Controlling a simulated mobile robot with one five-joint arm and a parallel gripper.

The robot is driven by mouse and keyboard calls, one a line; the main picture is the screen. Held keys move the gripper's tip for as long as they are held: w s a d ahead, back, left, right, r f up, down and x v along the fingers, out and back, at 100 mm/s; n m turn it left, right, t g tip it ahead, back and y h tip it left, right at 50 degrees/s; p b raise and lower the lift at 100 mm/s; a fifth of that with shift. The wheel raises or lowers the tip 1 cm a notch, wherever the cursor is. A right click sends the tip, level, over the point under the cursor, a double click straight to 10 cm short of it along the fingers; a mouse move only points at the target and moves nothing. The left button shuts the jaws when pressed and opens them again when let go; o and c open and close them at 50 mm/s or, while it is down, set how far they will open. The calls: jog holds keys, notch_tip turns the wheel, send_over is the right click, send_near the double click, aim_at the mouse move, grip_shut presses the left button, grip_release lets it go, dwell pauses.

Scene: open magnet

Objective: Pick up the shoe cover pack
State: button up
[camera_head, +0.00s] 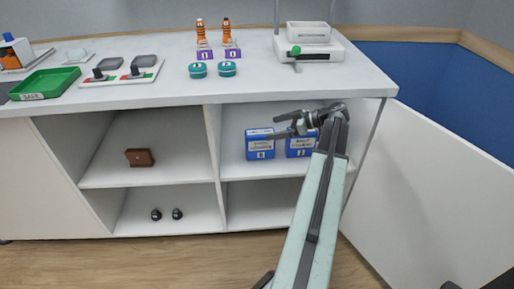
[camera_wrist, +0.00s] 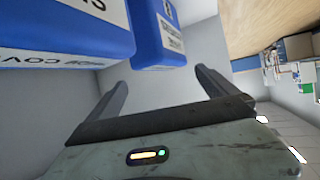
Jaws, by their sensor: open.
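The shoe cover pack (camera_wrist: 55,62) is a blue and white box close at the upper left of the wrist view, with part of "COV" readable on its side. A second blue pack (camera_wrist: 160,52) is beside it. In the camera_head view, a left blue pack (camera_head: 260,148) and a right blue pack (camera_head: 300,149) stand on the upper right shelf. Their labels are too small there to tell which is the shoe cover pack. My gripper (camera_head: 284,125) is in front of them, and my arm hides part of the right pack. In the wrist view, my gripper (camera_wrist: 162,80) is open with nothing between its fingers.
The white counter (camera_head: 150,92) overhangs the shelves. An upright divider (camera_head: 213,140) stands left of the packs, and an open white door (camera_head: 430,190) is at right. A brown box (camera_head: 139,157) and two dark round objects (camera_head: 167,215) are in the left compartments.

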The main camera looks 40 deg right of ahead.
aim_at(264, 132)
jog(key=b+x, duration=0.1)
jog(key=x, duration=0.2)
jog(key=b+x, duration=0.1)
jog(key=shift+a+f+b, duration=0.2)
jog(key=shift+f+b, duration=0.1)
jog(key=shift+f, duration=0.25)
jog(key=shift+w, duration=0.2)
jog(key=shift+a+r, duration=0.1)
grip_shut()
